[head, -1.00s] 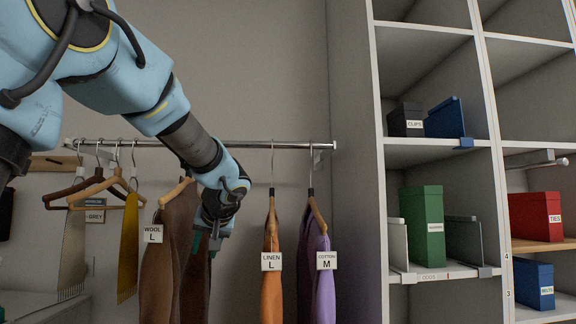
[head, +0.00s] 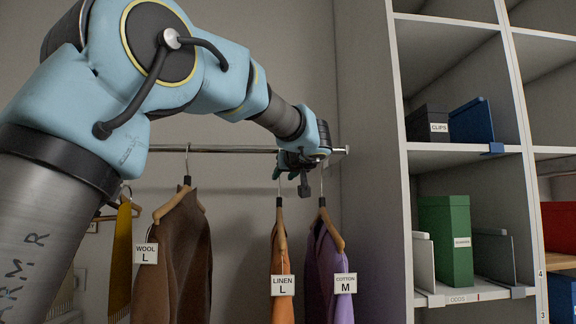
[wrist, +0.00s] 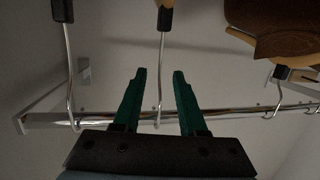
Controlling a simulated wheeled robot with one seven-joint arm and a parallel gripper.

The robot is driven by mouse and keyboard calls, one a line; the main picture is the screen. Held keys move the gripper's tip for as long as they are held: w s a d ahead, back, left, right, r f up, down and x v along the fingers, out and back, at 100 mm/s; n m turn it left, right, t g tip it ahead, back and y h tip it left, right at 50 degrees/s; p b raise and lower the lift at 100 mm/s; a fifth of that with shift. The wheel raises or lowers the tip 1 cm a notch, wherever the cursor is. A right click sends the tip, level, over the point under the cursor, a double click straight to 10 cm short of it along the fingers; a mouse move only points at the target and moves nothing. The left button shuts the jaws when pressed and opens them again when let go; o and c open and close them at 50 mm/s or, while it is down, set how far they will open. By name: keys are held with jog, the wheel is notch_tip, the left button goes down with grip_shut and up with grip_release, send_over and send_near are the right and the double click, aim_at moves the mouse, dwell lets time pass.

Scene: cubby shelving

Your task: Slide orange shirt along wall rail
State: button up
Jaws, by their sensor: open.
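The orange shirt (head: 282,275) with the "LINEN L" tag hangs on a wooden hanger from the wall rail (head: 225,149). My gripper (head: 290,168) is at the rail, just above this shirt, close to its hanger hook (head: 279,187). In the wrist view my gripper (wrist: 157,75) is open. Its two green fingers stand on either side of the middle hanger hook (wrist: 161,65), with gaps on both sides. The rail (wrist: 250,109) crosses behind the fingers. The orange cloth itself does not show in the wrist view.
The purple "COTTON M" shirt (head: 327,268) hangs close on the right, near the rail's end bracket. The brown "WOOL L" sweater (head: 185,250) hangs on the left, with bare rail between it and the orange shirt. Cubby shelving (head: 400,200) stands on the right.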

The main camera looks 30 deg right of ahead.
aim_at(279, 197)
jog(key=p+x, duration=0.2)
jog(key=x, duration=0.3)
jog(key=shift+r, duration=0.1)
jog(key=shift+w+f, duration=0.25)
jog(key=shift+w, duration=0.15)
grip_shut()
dwell(1.0)
